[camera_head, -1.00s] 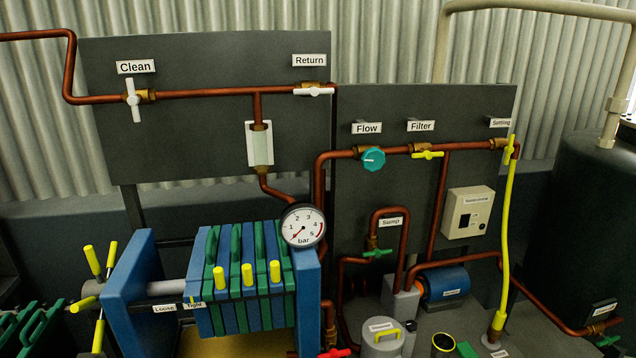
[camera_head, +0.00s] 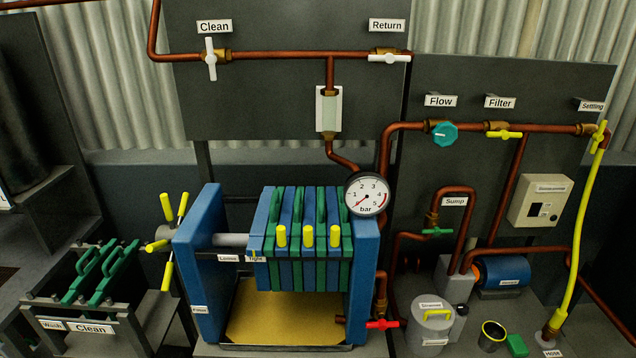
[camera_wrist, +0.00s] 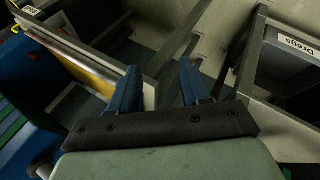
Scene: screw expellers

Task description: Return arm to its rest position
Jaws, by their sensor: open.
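My gripper (camera_wrist: 159,78) shows in the wrist view. Its two blue fingers stand apart, with nothing between them. Its fingertips are over the gap between a metal-edged tray with a yellow strip on the left and a grey container labelled Dregs (camera_wrist: 297,46) on the right. No part of my arm shows in the head view.
In the head view the blue filter press (camera_head: 208,265) stands mid-left, with yellow handles and a pressure gauge (camera_head: 367,194). A rack (camera_head: 95,328) of green-handled plates is at the left. Copper pipes with valves and a yellow hose (camera_head: 575,230) are at the right.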

